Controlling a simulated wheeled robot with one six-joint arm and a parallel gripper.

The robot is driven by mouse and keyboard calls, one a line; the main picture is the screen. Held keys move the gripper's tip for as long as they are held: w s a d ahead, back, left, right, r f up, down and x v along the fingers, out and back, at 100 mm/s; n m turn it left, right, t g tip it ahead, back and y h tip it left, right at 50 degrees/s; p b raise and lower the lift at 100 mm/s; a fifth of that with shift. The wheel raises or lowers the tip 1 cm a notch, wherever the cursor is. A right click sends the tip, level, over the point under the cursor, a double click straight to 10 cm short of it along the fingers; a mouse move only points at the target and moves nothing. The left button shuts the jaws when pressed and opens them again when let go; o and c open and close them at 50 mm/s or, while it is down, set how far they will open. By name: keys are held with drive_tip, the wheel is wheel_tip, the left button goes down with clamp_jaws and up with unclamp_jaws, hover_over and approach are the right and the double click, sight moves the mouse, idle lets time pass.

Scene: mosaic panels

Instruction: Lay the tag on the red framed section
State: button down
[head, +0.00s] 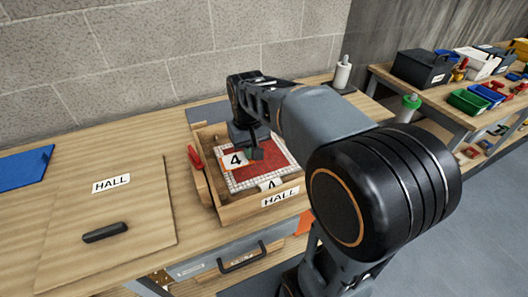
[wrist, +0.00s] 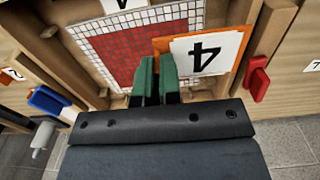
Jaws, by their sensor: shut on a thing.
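My gripper (head: 255,153) is over the wooden box marked HALL (head: 236,212). Its green fingertips (wrist: 162,78) are shut on the edge of a white tag (head: 235,161) with a black 4. In the wrist view the tag (wrist: 204,52) has an orange edge and its number looks upside down. The red section (wrist: 105,56) is framed by small white tiles and lies in the box; it also shows in the head view (head: 272,160). The tag covers part of its left side in the head view. I cannot tell whether the tag touches the panel.
A second numbered white card (head: 270,184) is at the panel's front edge. A red clamp handle (head: 195,157) stands at the box's left wall. A wooden lid marked HALL (head: 135,205) lies left. A white bottle (head: 342,73) and green-capped bottle (head: 410,107) stand right.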

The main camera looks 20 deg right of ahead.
drive_tip(key=w+d+f, duration=0.3)
drive_tip(key=d, duration=0.3)
drive_tip(key=p, duration=0.1)
hover_over(271, 163)
drive_tip(key=f, duration=0.4)
drive_tip(key=shift+s+a+f, duration=0.15)
drive_tip(key=shift+a+f, duration=0.05)
drive_tip(key=shift+a, duration=0.05)
drive_tip(key=f, duration=0.3)
drive_tip(key=shift+w+d+f, duration=0.2)
drive_tip(key=shift+d+f, duration=0.05)
drive_tip(key=shift+d, duration=0.1)
drive_tip(key=shift+f, duration=0.3)
drive_tip(key=shift+f, duration=0.2)
drive_tip(key=c, duration=1.3)
unclamp_jaws()
drive_tip(key=shift+r, duration=0.1)
